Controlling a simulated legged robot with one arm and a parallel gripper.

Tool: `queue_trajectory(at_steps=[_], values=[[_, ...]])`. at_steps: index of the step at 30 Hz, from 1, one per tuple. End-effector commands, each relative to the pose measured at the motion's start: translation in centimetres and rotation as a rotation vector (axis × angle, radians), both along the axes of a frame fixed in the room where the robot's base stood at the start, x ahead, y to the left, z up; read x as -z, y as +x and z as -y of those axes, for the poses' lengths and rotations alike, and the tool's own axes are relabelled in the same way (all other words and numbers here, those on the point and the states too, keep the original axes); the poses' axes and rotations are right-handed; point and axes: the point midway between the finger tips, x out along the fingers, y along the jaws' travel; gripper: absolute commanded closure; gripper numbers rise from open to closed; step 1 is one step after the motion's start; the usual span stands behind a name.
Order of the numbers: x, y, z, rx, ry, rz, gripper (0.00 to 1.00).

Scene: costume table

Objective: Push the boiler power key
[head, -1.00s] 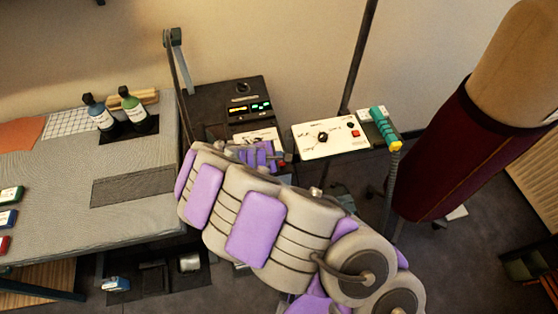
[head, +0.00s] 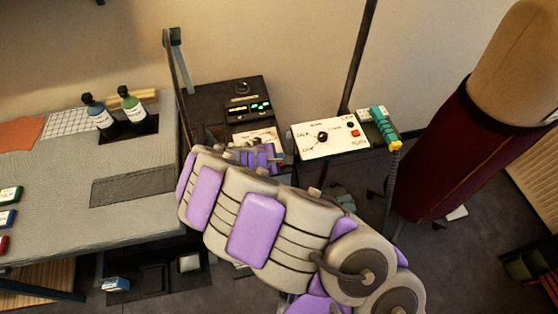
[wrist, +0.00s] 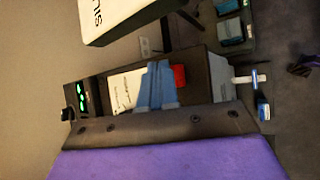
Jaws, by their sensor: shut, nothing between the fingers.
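The dark boiler unit (head: 225,97) stands beyond my arm, with lit green digits and a white label panel (head: 257,136). In the wrist view its red power key (wrist: 180,77) shows just right of the label panel (wrist: 126,91). My gripper (wrist: 158,68) is shut and empty, its blue fingertips in front of the panel, just left of the red key. I cannot tell whether they touch anything. In the head view my gripper (head: 277,158) is over the unit's near side, and my arm hides part of it.
A white control box (head: 340,148) with a black dial and a red button stands right of the boiler unit. A teal-handled tool (head: 382,122) is beside it. A grey table (head: 60,190) with two bottles is at left. A dark red dress form (head: 450,150) stands at right.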

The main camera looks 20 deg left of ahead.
Motion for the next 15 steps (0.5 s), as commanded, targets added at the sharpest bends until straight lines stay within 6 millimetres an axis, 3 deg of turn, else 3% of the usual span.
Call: queue_trajectory(at_steps=[15], values=[[0.59,0.01,0.01,0.000,0.000,0.000,1.00]])
